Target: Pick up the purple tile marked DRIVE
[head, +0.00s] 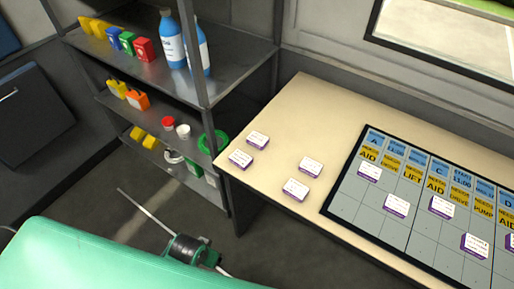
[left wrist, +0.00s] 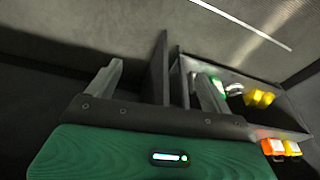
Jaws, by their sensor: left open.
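Several white-topped tiles with purple sides lie on the beige desk, left of the board: a back-left tile (head: 258,140), a front-left tile (head: 241,159), a back-right tile (head: 311,166) and a front-right tile (head: 296,189). Their lettering is too small to read, so I cannot tell which says DRIVE. More such tiles, including one near the board's top left (head: 370,172), sit on the board. My left gripper (head: 206,252) is low beside the desk, well apart from the tiles. In the left wrist view its two grey fingers (left wrist: 158,88) stand apart, empty. My right gripper is not in view.
The beige desk (head: 284,110) holds a grey gridded board (head: 345,210) with blue and yellow labels. A metal shelf (head: 235,62) with bottles and coloured boxes stands left of the desk. Its post is close to the desk's left corner. The desk's left end has free room.

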